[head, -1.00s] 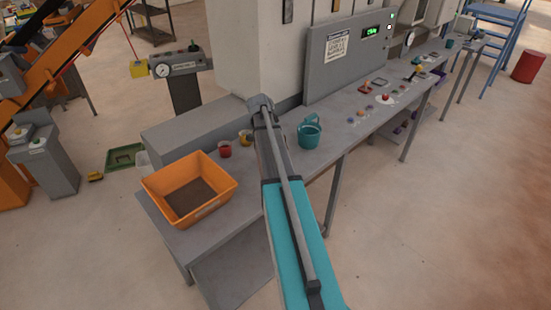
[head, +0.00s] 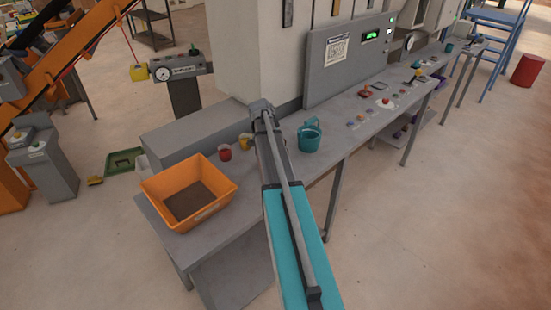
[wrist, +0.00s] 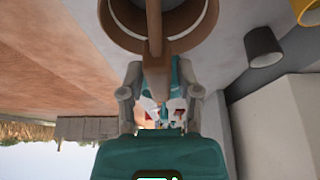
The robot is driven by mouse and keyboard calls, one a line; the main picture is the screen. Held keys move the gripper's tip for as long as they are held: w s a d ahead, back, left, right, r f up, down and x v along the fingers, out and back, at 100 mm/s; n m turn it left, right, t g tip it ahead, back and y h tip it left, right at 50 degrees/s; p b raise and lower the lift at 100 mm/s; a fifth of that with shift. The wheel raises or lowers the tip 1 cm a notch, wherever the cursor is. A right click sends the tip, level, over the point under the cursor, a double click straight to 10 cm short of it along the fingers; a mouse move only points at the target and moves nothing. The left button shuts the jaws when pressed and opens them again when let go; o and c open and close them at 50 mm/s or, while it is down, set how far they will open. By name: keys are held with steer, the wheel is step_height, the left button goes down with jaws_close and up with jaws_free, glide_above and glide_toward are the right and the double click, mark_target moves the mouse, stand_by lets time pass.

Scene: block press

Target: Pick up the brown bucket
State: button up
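The brown bucket (wrist: 185,42) is at the top of the wrist view, cut off by the upper edge. Its brown handle (wrist: 156,80) points down the picture between the two grey fingers of my gripper (wrist: 160,92). In the head view my arm covers the bench between the yellow and teal cups, and I cannot make out the bucket or the fingers there.
A teal mug (head: 309,138) stands right of my arm on the grey bench. A red cup (head: 225,153) and a yellow cup (head: 245,141) stand left of it. An orange bin (head: 165,204) sits at the left end. A grey control panel (head: 335,70) rises behind.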

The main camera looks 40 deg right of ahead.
jaws_close()
steer(key=shift+r, duration=0.15)
step_height(320, 180, up, 2)
steer(key=p, duration=0.2)
steer(key=shift+r+p, duration=0.25)
steer(key=shift+p, duration=0.15)
steer(key=s+a+r+p, duration=0.3)
steer(key=s+r+p, duration=0.7)
steer(key=s, duration=0.3)
steer(key=shift+s+a, duration=0.25)
steer(key=shift+a, duration=0.1)
steer(key=shift+r, duration=0.2)
step_height(320, 180, up, 5)
steer(key=p, duration=0.5)
steer(key=shift+f, duration=0.15)
stand_by(0.4)
